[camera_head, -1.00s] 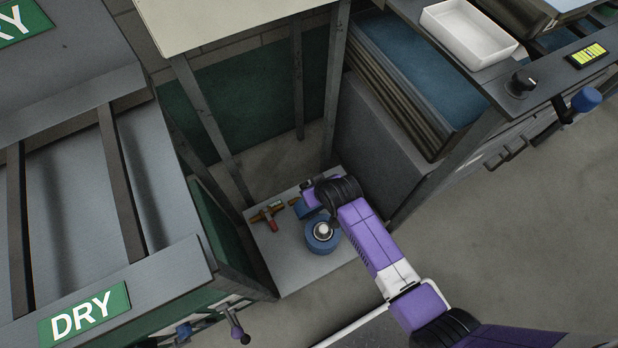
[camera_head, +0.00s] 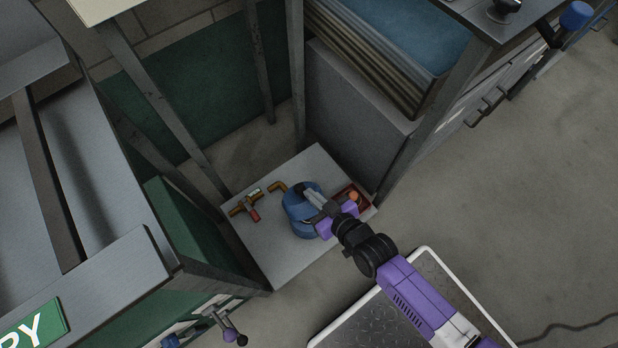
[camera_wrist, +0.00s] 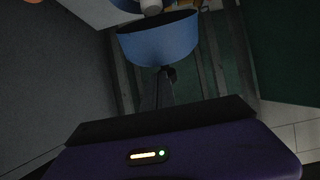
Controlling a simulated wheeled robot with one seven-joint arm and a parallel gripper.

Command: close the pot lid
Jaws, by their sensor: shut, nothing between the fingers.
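The blue pot (camera_head: 293,207) stands on a grey low platform in the head view. My gripper (camera_head: 302,190) reaches over it from the lower right, its fingers together and empty, overlapping the pot's top. In the wrist view a blue rounded part of the pot (camera_wrist: 160,44) with a dark upper edge lies just beyond my fingertips (camera_wrist: 167,73). A pale cylinder (camera_wrist: 151,6) shows above that edge. My gripper and wrist hide much of the pot's top, so I cannot tell the lid's angle or whether my fingertips touch it.
The grey platform (camera_head: 268,258) also holds a brass pipe fitting with a red part (camera_head: 247,206), a brass elbow (camera_head: 278,187) and a small red tray (camera_head: 362,198) with an orange item. Dark frame posts and cabinets stand close behind and on both sides.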

